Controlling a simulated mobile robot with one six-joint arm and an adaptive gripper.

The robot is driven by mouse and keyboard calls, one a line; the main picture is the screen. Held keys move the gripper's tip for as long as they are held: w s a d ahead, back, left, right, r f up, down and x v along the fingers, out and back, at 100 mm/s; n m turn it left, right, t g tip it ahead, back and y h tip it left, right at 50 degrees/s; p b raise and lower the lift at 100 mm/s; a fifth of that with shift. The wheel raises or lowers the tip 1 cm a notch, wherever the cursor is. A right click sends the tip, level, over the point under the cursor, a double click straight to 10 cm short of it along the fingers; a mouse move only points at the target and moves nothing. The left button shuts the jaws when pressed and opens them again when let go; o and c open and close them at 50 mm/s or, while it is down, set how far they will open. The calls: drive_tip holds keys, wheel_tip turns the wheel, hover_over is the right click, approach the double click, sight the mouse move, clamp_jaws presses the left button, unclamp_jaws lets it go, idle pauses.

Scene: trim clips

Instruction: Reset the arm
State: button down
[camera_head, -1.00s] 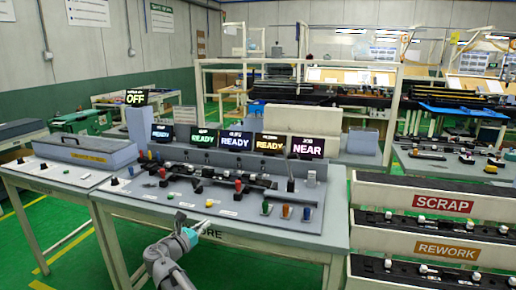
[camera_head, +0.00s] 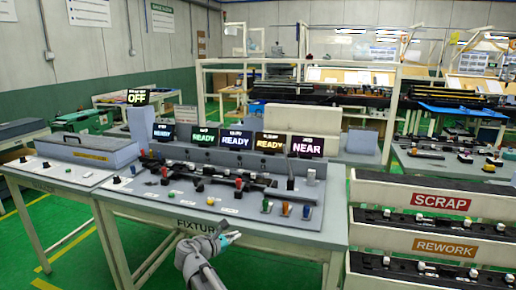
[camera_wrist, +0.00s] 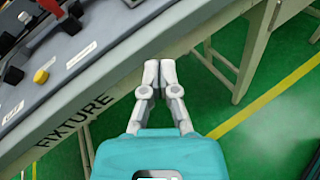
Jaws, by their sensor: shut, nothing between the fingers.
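My gripper (camera_head: 233,235) is in front of the near edge of the fixture table (camera_head: 305,238), apart from the parts on top. In the wrist view my gripper (camera_wrist: 160,68) has its two grey fingers together at the tips, shut and empty, ahead of a teal body. The table's front edge with the word FIXTURE (camera_wrist: 75,120) runs diagonally beside the fingers. In the head view my forearm reaches up from the bottom of the picture.
A black trim part (camera_head: 215,178) lies on the table panel among coloured clips and knobs. Several lit displays (camera_head: 237,140) stand behind it, reading READY and NEAR. SCRAP (camera_head: 440,202) and REWORK (camera_head: 445,248) racks stand at right. Green floor (camera_wrist: 255,140) is open before the table.

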drive_tip(key=s+d+f+m+g+y, duration=0.1)
drive_tip(key=s+d+f+m+g, duration=0.35)
drive_tip(key=d, duration=0.45)
drive_tip(key=s+d+f+m+g+y, duration=0.25)
drive_tip(key=d+f+m, duration=0.25)
drive_tip(key=d+m, duration=0.3)
drive_tip(key=s+d+f+m+g+y, duration=0.5)
drive_tip(key=s+d+m, duration=0.3)
drive_tip(key=s+m, duration=0.3)
wheel_tip(320, 180, up, 14)
drive_tip(key=y+p, duration=0.1)
drive_tip(key=p, duration=1.2)
drive_tip(key=shift+s+a+m+t, duration=0.15)
drive_tip(key=shift+m+t, duration=0.15)
drive_tip(key=shift+m, duration=0.05)
